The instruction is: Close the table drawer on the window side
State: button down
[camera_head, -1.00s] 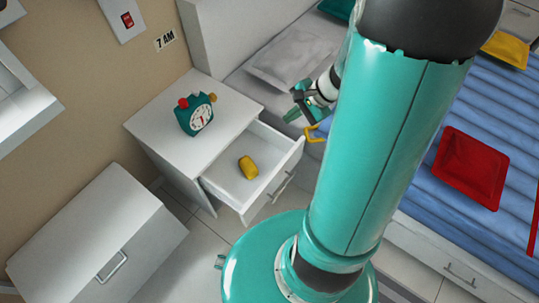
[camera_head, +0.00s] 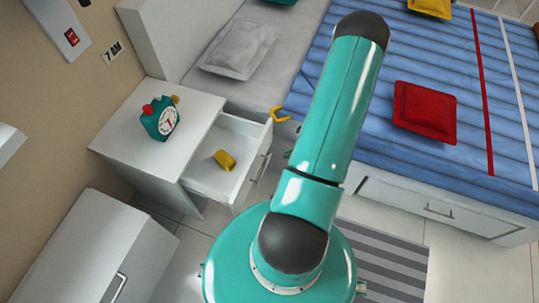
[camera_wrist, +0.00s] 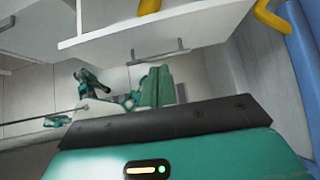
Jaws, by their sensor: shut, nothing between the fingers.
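The white table drawer (camera_head: 201,179) is pulled out of the white bedside table (camera_head: 120,145), with a small yellow object (camera_head: 225,160) inside. Its front has a bar handle (camera_head: 261,168). In the wrist view the drawer (camera_wrist: 200,28) is at the top, with its handle (camera_wrist: 158,57) below the drawer's edge. My gripper (camera_wrist: 158,72) is shut and empty, its green fingertips just below the handle in that picture. I cannot tell whether they touch. In the head view my gripper is almost wholly hidden behind my arm.
A teal alarm clock (camera_head: 161,119) stands on the bedside table. The bed with a blue striped cover (camera_head: 370,75) and a red cushion (camera_head: 425,112) lies to the right. A yellow hook-shaped thing (camera_head: 279,115) is by the bed's edge. A white cabinet (camera_head: 95,245) stands lower left.

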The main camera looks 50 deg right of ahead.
send_near(257, 155)
notch_tip(257, 155, down, 4)
jog(key=w, duration=0.1)
jog(key=w+a, duration=0.1)
jog(key=shift+w+a+r, duration=0.15)
jog(key=shift+w+r, duration=0.05)
jog(key=shift+w, duration=0.05)
jog(key=shift+w+a, duration=0.25)
jog(key=shift+w, duration=0.4)
jog(key=w+a, duration=0.3)
jog(key=w, duration=0.6)
jog(key=w+a, duration=0.3)
jog(key=w, duration=0.6)
jog(key=shift+w+a, duration=0.2)
jog(key=shift+a, duration=0.05)
